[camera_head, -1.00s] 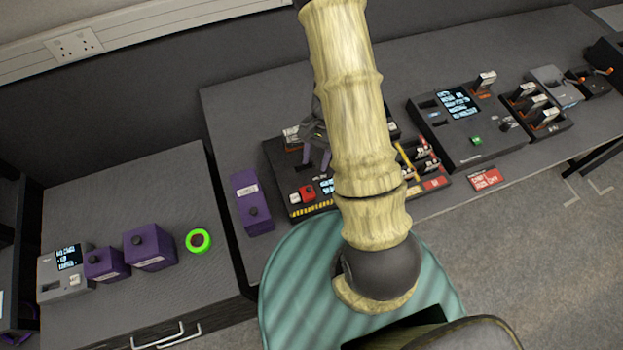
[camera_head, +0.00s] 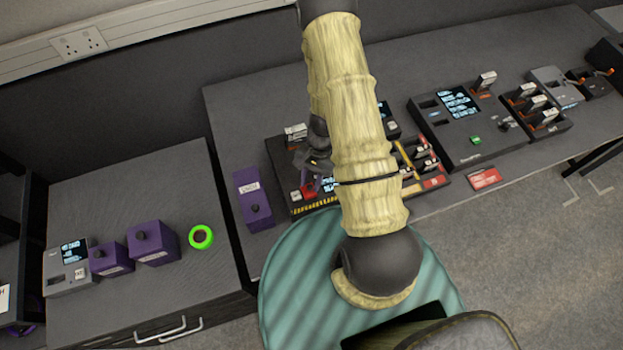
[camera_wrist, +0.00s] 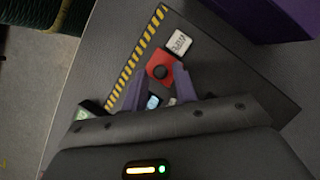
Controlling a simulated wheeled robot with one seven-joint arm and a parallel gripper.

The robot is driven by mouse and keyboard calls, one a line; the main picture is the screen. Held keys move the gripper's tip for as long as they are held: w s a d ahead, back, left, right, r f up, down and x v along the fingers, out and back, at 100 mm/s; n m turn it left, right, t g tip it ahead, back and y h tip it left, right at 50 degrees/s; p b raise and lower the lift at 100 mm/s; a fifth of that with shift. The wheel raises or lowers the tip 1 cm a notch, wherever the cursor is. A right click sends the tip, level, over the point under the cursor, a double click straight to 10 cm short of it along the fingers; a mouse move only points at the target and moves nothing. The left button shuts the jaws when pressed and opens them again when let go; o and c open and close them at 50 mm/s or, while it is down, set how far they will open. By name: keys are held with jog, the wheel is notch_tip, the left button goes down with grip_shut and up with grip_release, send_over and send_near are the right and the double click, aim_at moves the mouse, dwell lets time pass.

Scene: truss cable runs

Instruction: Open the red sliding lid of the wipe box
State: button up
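The red sliding lid (camera_wrist: 160,66) is a small red square with a black round knob. It lies on a dark panel beside a small white label (camera_wrist: 179,42) and a yellow-black striped edge. In the head view the red lid (camera_head: 308,191) shows at the panel's front left, partly behind my gripper. My gripper (camera_wrist: 158,76) has two purple fingers, spread apart, pointing at the lid with the knob seen between their tips. Nothing is between the fingers that I can see gripped. In the head view my gripper (camera_head: 318,182) is just above the panel; contact cannot be told.
A purple box (camera_head: 253,200) stands left of the panel. More purple boxes (camera_head: 152,243) and a green ring (camera_head: 201,237) are on the left cabinet. A dark device with a screen (camera_head: 470,125) and a red card (camera_head: 484,178) are to the right.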

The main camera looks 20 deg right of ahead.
grip_shut()
jog(key=shift+d+b, duration=0.4)
jog(key=shift+b, duration=0.05)
jog(key=shift+o, duration=1.6)
grip_release()
jog(key=shift+w+r, duration=0.1)
jog(key=b+v, duration=0.3)
jog(key=v, duration=1.4)
